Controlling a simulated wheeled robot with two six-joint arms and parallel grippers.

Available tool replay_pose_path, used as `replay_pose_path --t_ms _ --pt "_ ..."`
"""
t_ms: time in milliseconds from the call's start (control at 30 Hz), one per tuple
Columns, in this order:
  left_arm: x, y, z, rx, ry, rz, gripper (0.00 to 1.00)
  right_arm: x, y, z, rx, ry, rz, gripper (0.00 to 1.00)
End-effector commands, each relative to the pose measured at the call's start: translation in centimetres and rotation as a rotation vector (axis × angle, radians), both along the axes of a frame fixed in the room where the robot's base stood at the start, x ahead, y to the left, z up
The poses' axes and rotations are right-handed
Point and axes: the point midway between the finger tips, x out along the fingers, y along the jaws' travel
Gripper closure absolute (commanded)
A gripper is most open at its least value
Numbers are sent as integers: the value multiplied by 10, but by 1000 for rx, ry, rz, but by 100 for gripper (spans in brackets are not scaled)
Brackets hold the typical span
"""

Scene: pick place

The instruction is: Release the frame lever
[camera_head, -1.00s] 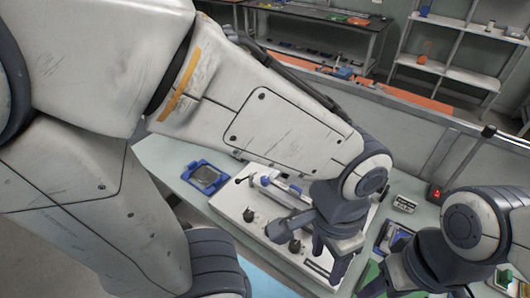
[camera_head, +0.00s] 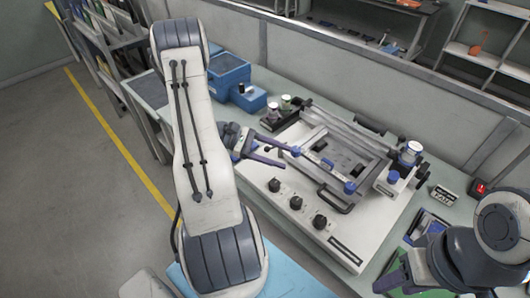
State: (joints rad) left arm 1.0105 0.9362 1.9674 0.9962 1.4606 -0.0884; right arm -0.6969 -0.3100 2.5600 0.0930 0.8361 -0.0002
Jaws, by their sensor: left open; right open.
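The white bench machine (camera_head: 262,208) stands on the table with a hinged metal frame (camera_head: 345,135) on top. The frame lever appears to be the thin dark rod with a dark knob (camera_head: 268,150) at the frame's left side. My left gripper (camera_head: 282,157) is open at that side, its fingers on either side of the knob in the picture; I cannot tell whether they touch it. My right gripper (camera_head: 402,284) is at the lower right, away from the lever; its fingers are partly hidden by the arm.
Blue bins (camera_head: 230,75) stand at the table's back left. Small jars (camera_head: 273,112) sit behind the lever and a larger jar (camera_head: 410,153) at the machine's right. A digital display (camera_head: 444,196) and red switch (camera_head: 480,188) lie further right. A low partition runs behind.

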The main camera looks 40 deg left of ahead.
Motion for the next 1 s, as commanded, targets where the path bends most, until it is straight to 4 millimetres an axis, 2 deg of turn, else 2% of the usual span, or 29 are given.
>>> replay_pose_path --t_ms 33,100,200,333,433,533,800,1000 --pt "-8 30 -18 -63 -7 132 44 0 0 -6 0 0 0 50" --pt "-18 63 -32 -128 -28 276 44 0 0 -9 0 0 0 50" --pt "-34 97 -47 -195 -57 434 44 0 0 -12 0 0 0 50" --pt "-48 121 -58 -237 -84 545 44 0 0 -13 0 0 0 50" --pt "-48 124 -59 -247 -90 568 44 0 0 -11 0 0 0 50" --pt "-39 118 -57 -248 -90 566 44 0 0 -6 0 0 0 50" --pt "5 90 -56 -247 -87 561 44 0 0 11 0 0 0 50" --pt "30 76 -57 -245 -88 562 44 0 0 19 0 0 0 50"
